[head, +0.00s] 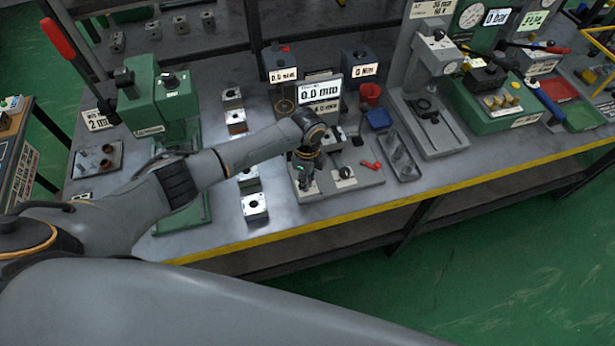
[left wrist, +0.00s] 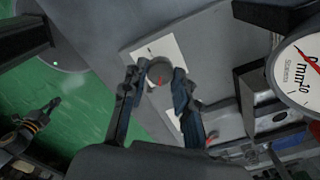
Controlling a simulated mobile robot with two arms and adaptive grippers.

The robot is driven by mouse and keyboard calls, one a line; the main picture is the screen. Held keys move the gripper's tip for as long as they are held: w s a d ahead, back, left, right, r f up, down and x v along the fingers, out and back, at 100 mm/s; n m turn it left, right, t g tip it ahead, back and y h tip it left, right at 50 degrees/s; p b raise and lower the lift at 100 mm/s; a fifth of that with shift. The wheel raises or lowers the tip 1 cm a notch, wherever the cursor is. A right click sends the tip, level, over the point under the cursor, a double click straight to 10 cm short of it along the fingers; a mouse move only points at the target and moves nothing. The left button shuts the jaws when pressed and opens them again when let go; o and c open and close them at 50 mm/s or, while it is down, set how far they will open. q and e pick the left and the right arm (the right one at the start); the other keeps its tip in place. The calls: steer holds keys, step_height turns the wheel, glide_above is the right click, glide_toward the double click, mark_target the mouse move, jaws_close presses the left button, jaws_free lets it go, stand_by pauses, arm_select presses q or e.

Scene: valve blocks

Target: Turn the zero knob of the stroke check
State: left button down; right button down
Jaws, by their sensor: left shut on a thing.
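The stroke check (head: 368,177) is a grey base with a white display (head: 319,91) reading 0.0 mm, in the middle of the bench. My left gripper (head: 305,183) points down over the left front of its base. In the left wrist view the zero knob (left wrist: 160,72), a round grey knob with a red mark, sits between the fingertips of my left gripper (left wrist: 157,78), which is shut on it. A white label plate (left wrist: 150,48) lies under the knob. In the head view my gripper hides this knob. What looks like my right gripper (left wrist: 45,112) shows small over the floor; its fingers are unclear.
A second black knob (head: 345,172) and red pieces (head: 370,165) are on the base to the right. A grey tray (head: 401,158) stands beside it. Metal blocks (head: 254,206) line the left side. A dial gauge (left wrist: 303,75) with a red needle is close at the right in the wrist view.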

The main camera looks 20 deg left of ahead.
arm_select(q)
steer(key=shift+w, duration=0.1)
steer(key=c, duration=1)
jaws_free()
step_height(320, 180, up, 12)
steer(key=shift+r, duration=0.1)
